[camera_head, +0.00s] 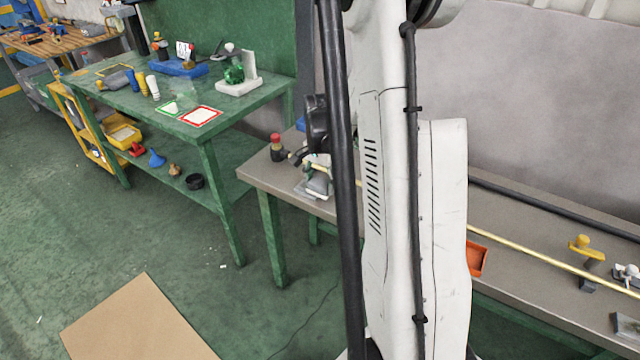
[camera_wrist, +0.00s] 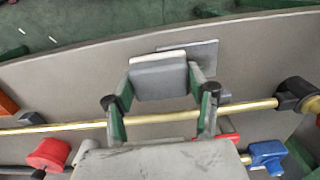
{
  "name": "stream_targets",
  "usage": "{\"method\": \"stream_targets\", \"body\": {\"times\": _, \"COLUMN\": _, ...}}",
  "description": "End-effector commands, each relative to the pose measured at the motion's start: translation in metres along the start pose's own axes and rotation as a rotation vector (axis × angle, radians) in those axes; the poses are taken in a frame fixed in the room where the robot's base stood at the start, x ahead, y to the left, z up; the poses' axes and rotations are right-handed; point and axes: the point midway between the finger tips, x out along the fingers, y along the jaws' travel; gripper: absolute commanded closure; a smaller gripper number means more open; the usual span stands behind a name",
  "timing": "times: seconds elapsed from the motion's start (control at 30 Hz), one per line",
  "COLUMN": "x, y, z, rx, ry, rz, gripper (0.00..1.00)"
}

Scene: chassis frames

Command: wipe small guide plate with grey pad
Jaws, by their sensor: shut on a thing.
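In the wrist view, my gripper (camera_wrist: 161,80) has its green fingers closed on the two sides of a grey pad (camera_wrist: 158,77). A thin flat grey plate (camera_wrist: 205,51), which looks like the small guide plate, lies on the bench behind and partly under the pad. The pad overlaps it in the picture; I cannot tell whether they touch. In the head view, my arm hides most of my gripper; the pad (camera_head: 319,184) shows just left of the arm, near the bench's left end.
A brass rod (camera_wrist: 75,126) runs along the grey bench (camera_wrist: 70,85), between my gripper's wrist and the pad. A red knob (camera_wrist: 48,154), a blue part (camera_wrist: 267,154) and a black end support (camera_wrist: 296,94) stand near it. An orange bin (camera_head: 477,258) sits farther right.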

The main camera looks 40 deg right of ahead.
Motion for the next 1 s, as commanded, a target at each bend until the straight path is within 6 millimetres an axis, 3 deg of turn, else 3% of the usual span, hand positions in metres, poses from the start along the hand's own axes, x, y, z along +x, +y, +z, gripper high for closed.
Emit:
{"method": "stream_targets", "body": {"times": 0.07, "x": -0.021, "y": 0.000, "z": 0.001, "rx": -0.002, "ry": 0.000, "rz": 0.000, "gripper": 0.78}}
{"method": "stream_targets", "body": {"times": 0.6, "x": -0.067, "y": -0.004, "z": 0.004, "rx": -0.010, "ry": 0.000, "rz": 0.000, "gripper": 0.78}}
{"method": "stream_targets", "body": {"times": 1.0, "x": -0.079, "y": -0.005, "z": 0.006, "rx": -0.012, "ry": 0.000, "rz": 0.000, "gripper": 0.78}}
